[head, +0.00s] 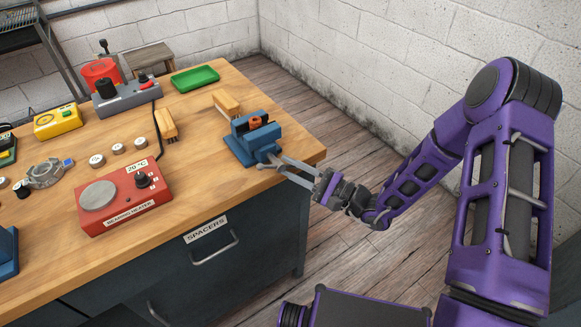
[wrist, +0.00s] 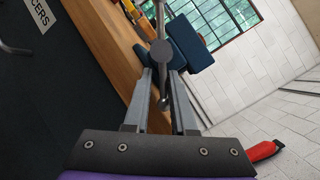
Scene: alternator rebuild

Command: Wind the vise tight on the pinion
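The blue vise (head: 246,147) stands at the bench's right front corner. A small orange and dark part (head: 257,122), apparently the pinion, sits at its jaws; whether they press on it cannot be told. The vise also shows in the wrist view (wrist: 188,42), with the grey handle hub (wrist: 162,51) facing me and its bar running up and down the picture. My gripper (head: 279,164) reaches in from the right at the handle. Its two grey fingers (wrist: 162,72) are apart, one on each side of the bar's lower end. I see no clear contact.
A red bearing heater (head: 125,198) stands left of the vise. The spacers drawer (head: 213,250) is below the bench top.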

